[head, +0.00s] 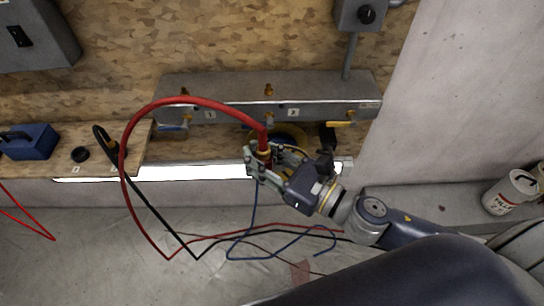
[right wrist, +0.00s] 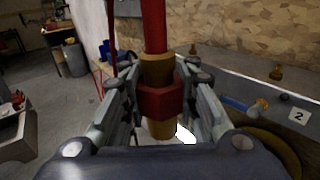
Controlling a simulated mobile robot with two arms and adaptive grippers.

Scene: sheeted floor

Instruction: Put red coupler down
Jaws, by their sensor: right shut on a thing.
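The red coupler (right wrist: 161,102) has a red hex body with brass ends, and a thick red hose (right wrist: 153,28) runs up from it in the right wrist view. My right gripper (head: 260,163) is shut on the coupler, with one finger on each side. In the head view the gripper holds it upright in front of the manifold's lower edge, and the fingers partly hide it. The red hose (head: 124,150) loops up and left, then down to the floor. My left gripper is not in view.
A grey manifold (head: 235,88) with ports labelled 1 and 2 is on the wooden wall. A wooden shelf (head: 125,158) at left carries a blue box (head: 28,141) and a black hose end (head: 101,134). Hoses lie on the sheeted floor. A filler bucket (head: 507,194) stands at right.

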